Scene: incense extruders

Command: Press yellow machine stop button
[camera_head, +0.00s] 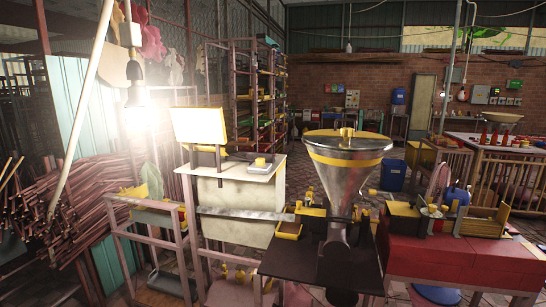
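A machine with a metal funnel hopper (343,185), a yellow band and a yellow top fitting stands near the middle on a dark table (305,262). A small yellow tray (289,231) sits at its left side. To its left, a white cabinet (240,208) carries a yellow-edged panel (199,126) that looks bright and blank. A small yellow block or knob (260,162) sits on the cabinet top. I cannot tell which part is the stop button. Neither of my grippers is in view.
A red table (455,262) with small yellow and metal parts stands at the right. A metal frame stand (150,240) and piled brown sticks (75,205) are at the left. A blue barrel (393,175) and shelving (255,95) stand farther back.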

